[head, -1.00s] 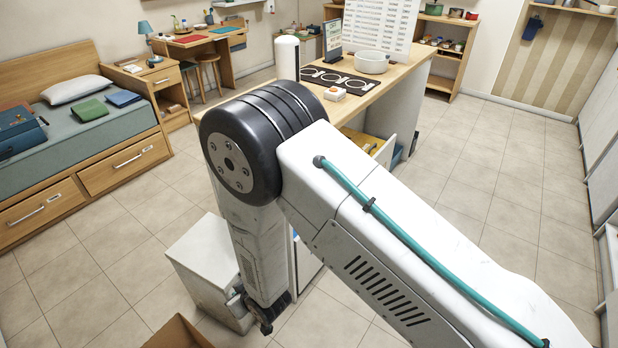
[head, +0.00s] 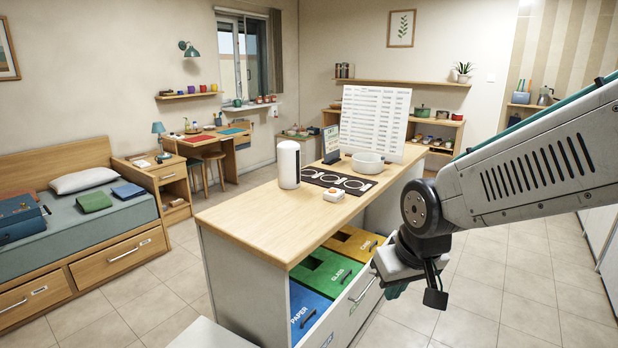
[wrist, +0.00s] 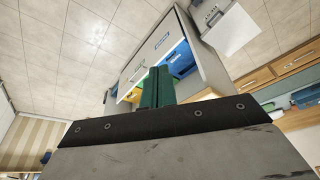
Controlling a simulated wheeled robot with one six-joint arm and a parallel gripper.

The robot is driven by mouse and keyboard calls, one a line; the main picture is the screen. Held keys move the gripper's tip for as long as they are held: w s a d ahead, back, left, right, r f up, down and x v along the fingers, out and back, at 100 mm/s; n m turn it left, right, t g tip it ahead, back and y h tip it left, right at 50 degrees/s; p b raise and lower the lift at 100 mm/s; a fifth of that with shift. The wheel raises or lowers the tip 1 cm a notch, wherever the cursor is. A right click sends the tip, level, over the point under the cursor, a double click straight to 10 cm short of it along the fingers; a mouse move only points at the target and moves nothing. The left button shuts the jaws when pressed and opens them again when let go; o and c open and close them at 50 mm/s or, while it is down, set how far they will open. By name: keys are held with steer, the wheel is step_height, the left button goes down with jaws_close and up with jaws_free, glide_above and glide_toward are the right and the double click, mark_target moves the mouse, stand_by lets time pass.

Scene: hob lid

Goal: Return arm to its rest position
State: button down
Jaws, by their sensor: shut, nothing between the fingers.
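My arm (head: 540,150) reaches in from the right of the head view, bent down at a dark joint. My gripper (head: 394,291) hangs at its end, in front of the counter's open drawer side and apart from the counter top. Only a bit of its teal fingers shows there. In the wrist view the two green fingers of my gripper (wrist: 158,72) lie together, shut with nothing between them.
A wooden-topped counter (head: 240,215) carries a black ring-marked mat (head: 318,178), a pale pot (head: 368,164), a white cylinder (head: 289,165) and a small white box (head: 333,195). Its open drawer holds blue, green (head: 322,272) and yellow bins. Tiled floor at right is clear.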

steer(key=s+d+r+m, duration=0.1)
steer(key=s+d+r, duration=0.1)
steer(key=s, duration=0.4)
steer(key=s+d+r+m+g, duration=0.1)
steer(key=s+d+r, duration=0.1)
steer(key=s+d, duration=0.3)
steer(key=s+d+r+m+g+h, duration=0.1)
steer(key=s+d+r, duration=0.2)
steer(key=s, duration=0.5)
steer(key=shift+s+d, duration=0.15)
steer(key=shift+d, duration=0.45)
